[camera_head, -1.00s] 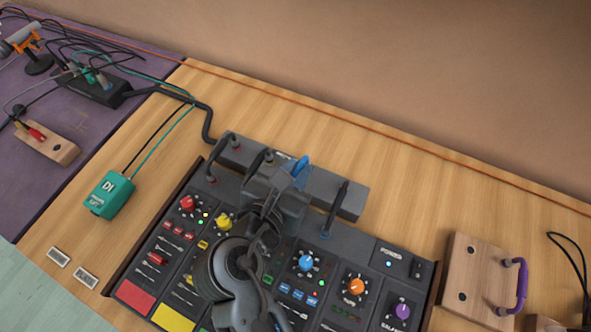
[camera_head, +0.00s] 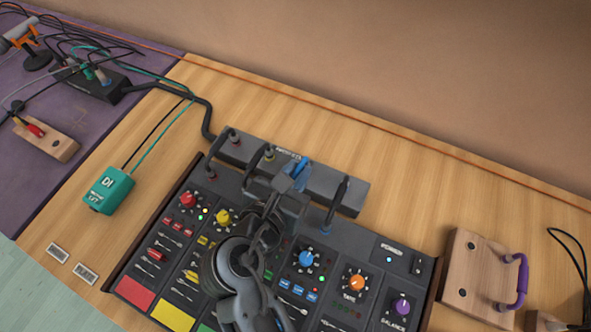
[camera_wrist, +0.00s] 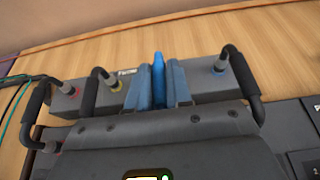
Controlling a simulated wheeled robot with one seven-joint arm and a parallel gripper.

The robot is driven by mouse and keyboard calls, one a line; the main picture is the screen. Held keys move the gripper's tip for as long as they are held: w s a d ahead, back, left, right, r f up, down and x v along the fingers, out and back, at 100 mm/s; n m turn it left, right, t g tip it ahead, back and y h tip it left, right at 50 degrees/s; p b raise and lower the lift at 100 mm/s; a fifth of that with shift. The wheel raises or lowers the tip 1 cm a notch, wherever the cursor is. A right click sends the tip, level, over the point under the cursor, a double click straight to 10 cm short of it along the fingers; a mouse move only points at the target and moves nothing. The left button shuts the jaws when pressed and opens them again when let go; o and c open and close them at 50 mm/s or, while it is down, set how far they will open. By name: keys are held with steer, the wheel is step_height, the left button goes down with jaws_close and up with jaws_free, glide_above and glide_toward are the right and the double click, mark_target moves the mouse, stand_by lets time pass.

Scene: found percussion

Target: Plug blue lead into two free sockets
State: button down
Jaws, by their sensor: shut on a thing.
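My gripper (camera_head: 291,190) is shut on the bright blue lead (camera_head: 301,170), whose upper part sticks up between the fingers. The lead also shows between the fingers in the wrist view (camera_wrist: 159,72). Its lower ends are hidden by the fingers and wrist, so I cannot tell whether they are in sockets. The gripper is over the gap between the dark socket bar (camera_head: 320,178) and the mixer (camera_head: 345,248). Black leads bridge bar and mixer on both sides: a red-collared and a yellow-collared one at left, a blue-collared one (camera_wrist: 221,66) at right.
A wooden block (camera_head: 463,270) with a purple lead (camera_head: 522,280) stands right of the mixer. A green DI box (camera_head: 108,190) is at left. A black cable (camera_head: 205,110) runs to the bar's left end. Bare wood lies behind the bar.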

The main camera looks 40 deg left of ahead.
steer(key=shift+f, duration=0.35)
steer(key=c, duration=1)
jaws_free()
steer(key=shift+o, duration=0.2)
steer(key=shift+s, duration=0.1)
steer(key=v, duration=0.7)
steer(key=shift+s+d+r+b, duration=0.1)
steer(key=shift+s+r+b, duration=0.15)
steer(key=shift+s+b, duration=0.05)
